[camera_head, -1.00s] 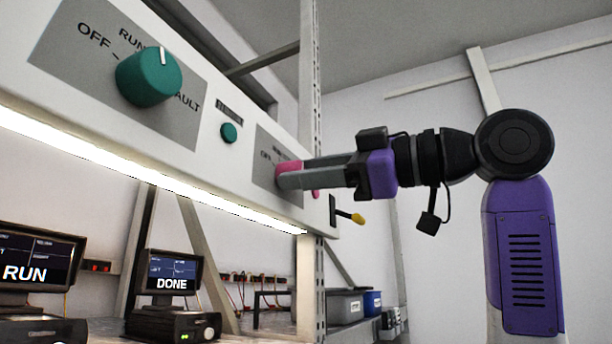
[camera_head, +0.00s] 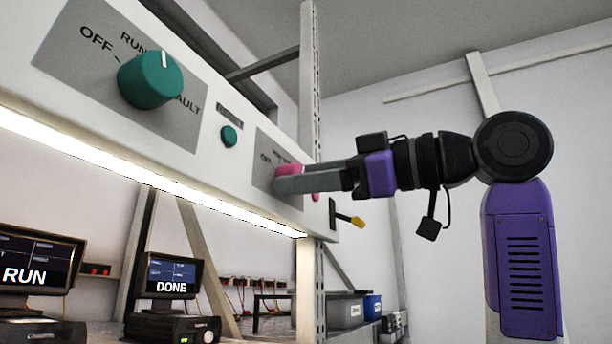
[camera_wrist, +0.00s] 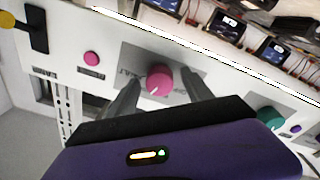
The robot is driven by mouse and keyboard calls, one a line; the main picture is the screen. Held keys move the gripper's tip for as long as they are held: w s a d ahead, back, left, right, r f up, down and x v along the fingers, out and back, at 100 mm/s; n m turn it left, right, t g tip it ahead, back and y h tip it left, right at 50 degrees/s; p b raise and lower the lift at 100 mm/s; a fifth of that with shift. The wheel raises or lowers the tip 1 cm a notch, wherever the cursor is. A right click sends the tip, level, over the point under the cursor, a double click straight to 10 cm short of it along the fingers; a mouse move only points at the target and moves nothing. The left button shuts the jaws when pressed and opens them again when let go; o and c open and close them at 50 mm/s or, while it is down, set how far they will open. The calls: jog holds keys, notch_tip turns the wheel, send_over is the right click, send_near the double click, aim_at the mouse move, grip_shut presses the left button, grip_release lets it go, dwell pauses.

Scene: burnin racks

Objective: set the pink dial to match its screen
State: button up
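The pink dial (camera_head: 287,170) sits on a grey plate on the white overhead panel, and shows whole in the wrist view (camera_wrist: 160,79). Its white mark points toward the lower left of the wrist picture, close to straight up on the panel. The plate's lettering is partly hidden. My gripper (camera_wrist: 160,98) has one finger on each side of the dial, with a visible gap on both sides, so it looks open. In the head view my gripper (camera_head: 284,184) covers the dial's lower part. A screen reading DONE (camera_head: 172,276) stands below; another screen (camera_head: 35,258) reads RUN.
A larger green dial (camera_head: 150,80) and a small green button (camera_head: 229,136) are to the left on the panel. A small pink button (camera_wrist: 91,59) and a yellow-tipped lever (camera_head: 350,220) are beyond the pink dial. A lit strip (camera_head: 150,177) runs along the panel's lower edge.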

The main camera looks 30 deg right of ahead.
jog(key=b+v, duration=0.2)
jog(key=v, duration=0.5)
jog(key=shift+s+d+b, duration=0.2)
jog(key=shift+s+b, duration=0.1)
jog(key=shift+s, duration=0.05)
dwell(0.5)
